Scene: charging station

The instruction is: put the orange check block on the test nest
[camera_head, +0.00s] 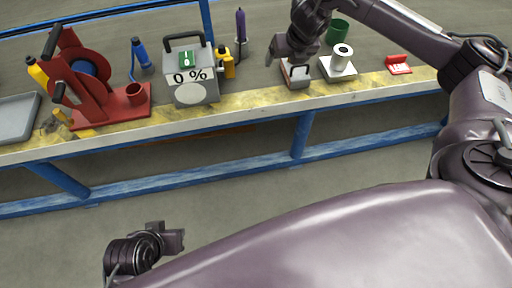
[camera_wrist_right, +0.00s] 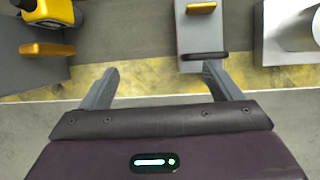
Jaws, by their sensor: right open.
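A grey fixture (camera_head: 296,75) with a dark bar at its front sits at the front of the bench, just under my right gripper (camera_head: 289,57). In the right wrist view, the grey fixture (camera_wrist_right: 201,32) carries a small orange bar (camera_wrist_right: 201,7) near the top edge. Another orange bar (camera_wrist_right: 47,49) shows at the left, by a grey surface. I cannot tell which bar is the check block or whether the fixture is the test nest. The right gripper (camera_wrist_right: 165,88) is open, nothing between its fingers; the right fingertip overlaps the fixture's front. My left gripper (camera_head: 172,240) hangs low, away from the bench; its jaw state is unclear.
A grey box (camera_head: 196,93) reading "0 %" and a yellow bottle (camera_head: 227,66) stand left of the fixture. A white plate with a white roll (camera_head: 342,58), a green cup (camera_head: 338,31) and a red item (camera_head: 398,65) are right. A red reel stand (camera_head: 110,106) is far left.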

